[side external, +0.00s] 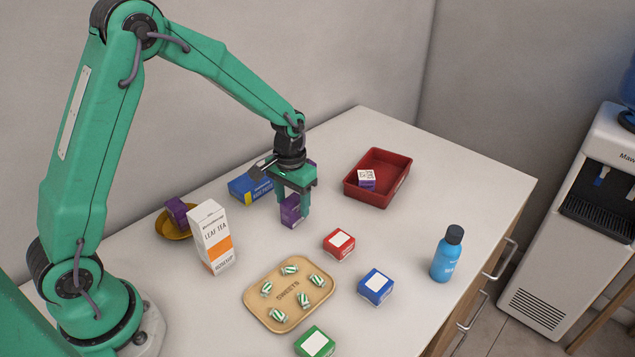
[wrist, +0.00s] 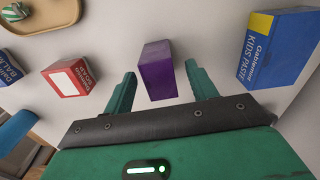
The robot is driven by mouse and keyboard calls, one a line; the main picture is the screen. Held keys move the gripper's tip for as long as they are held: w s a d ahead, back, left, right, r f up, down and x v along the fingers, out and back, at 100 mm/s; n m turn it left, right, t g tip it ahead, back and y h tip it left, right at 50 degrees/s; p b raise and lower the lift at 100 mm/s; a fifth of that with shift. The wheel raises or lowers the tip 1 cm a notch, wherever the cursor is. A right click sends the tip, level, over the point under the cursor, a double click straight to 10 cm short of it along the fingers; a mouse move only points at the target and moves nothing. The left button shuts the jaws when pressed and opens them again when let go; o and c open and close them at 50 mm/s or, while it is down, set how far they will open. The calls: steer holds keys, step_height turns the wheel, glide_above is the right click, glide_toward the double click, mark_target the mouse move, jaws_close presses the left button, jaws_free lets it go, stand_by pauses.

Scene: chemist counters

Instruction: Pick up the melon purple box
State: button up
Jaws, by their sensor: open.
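A purple box (side external: 290,212) stands on the white counter beneath my gripper (side external: 294,198). In the wrist view the purple box (wrist: 158,72) sits between the two green fingers of my gripper (wrist: 161,70), with a gap on each side. The gripper is open and empty, pointing down over it. The fingers partly hide the box in the side view. Another purple box (side external: 178,211) leans in a yellow bowl (side external: 164,228). A purple-and-white box (side external: 366,179) is in the red tray (side external: 383,198). I cannot read a melon label on any of them.
A leaf tea carton (side external: 212,238), a sweets tray (side external: 261,305), red (side external: 339,244), blue (side external: 376,287) and green (side external: 315,343) boxes and a blue bottle (side external: 447,256) stand nearer the front.

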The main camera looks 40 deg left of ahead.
steer(key=shift+f, duration=1.1)
steer(key=c, duration=1.1)
